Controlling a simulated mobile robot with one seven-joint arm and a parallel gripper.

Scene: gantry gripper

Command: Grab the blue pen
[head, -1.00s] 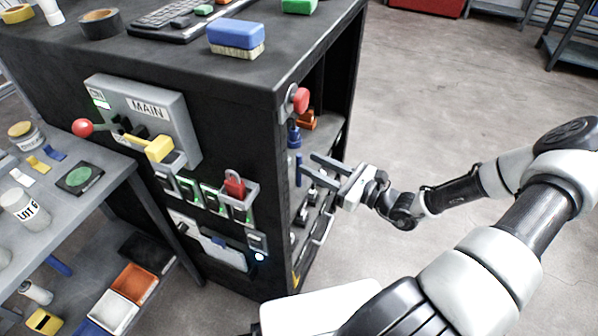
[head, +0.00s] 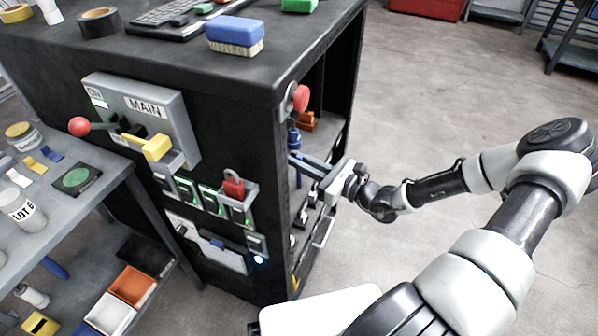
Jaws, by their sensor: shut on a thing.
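The blue pen (head: 298,179) stands roughly upright at the open side of the black cabinet (head: 235,110). My gripper (head: 298,160) reaches in from the right with its fingers at the upper part of the pen. The gripper is shut on the pen. The fingers hide part of it, and whether its lower end touches the shelf cannot be told.
A blue item (head: 294,138) is just above the fingers. A red knob (head: 301,98) sticks out at the cabinet's corner. Several small dark items stand on the shelf below.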

